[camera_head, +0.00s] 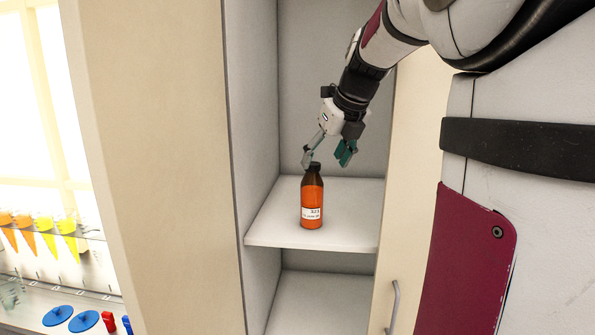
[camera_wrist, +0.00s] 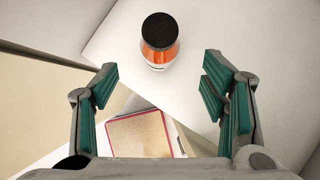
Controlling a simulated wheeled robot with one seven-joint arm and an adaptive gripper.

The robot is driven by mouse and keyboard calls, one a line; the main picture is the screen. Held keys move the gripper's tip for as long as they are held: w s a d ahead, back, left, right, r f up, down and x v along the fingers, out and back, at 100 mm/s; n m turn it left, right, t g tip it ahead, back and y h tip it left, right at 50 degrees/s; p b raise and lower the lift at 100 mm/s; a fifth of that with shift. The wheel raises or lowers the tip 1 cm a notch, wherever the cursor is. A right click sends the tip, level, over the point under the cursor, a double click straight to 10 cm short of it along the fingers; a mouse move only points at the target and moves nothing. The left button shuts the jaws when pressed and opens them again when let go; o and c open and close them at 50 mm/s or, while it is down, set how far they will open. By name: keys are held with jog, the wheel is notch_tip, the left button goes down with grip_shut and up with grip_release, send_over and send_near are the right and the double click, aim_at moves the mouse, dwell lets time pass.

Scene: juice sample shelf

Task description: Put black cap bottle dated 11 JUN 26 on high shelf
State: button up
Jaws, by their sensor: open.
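A bottle of orange juice with a black cap (camera_head: 312,203) stands upright on the shelf (camera_head: 268,229) of a tall cabinet. Its white label faces the front; the print is too small to read surely. In the wrist view the bottle (camera_wrist: 159,44) stands ahead of the jaws, its black cap towards the camera. My gripper (camera_head: 328,160) is just above and behind the cap in the head view. Its green-padded fingers (camera_wrist: 158,85) are spread wide and empty, and the bottle is not between them.
A lower shelf (camera_head: 318,298) lies below. In the wrist view a red-edged brown item (camera_wrist: 139,134) lies beneath the shelf edge. Cabinet side walls (camera_head: 250,100) flank the shelf. At the left are orange and yellow cone tubes (camera_head: 45,232) in a rack and blue discs (camera_head: 58,315).

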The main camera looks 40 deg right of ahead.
jog(key=s+a+f+n+y, duration=0.1)
jog(key=s+a+f+n, duration=0.15)
jog(key=a+n, duration=0.75)
jog(key=s+a+f+n+y, duration=0.1)
jog(key=s+a+n, duration=0.3)
jog(key=a+n, duration=0.6)
jog(key=s+a+f+n, duration=0.7)
jog(key=s+a+n, duration=0.2)
jog(key=n, duration=0.9)
jog(key=shift+s+a+n+g, duration=0.15)
jog(key=shift+s+n+g, duration=0.25)
jog(key=shift+s, duration=0.25)
jog(key=shift+c, duration=0.3)
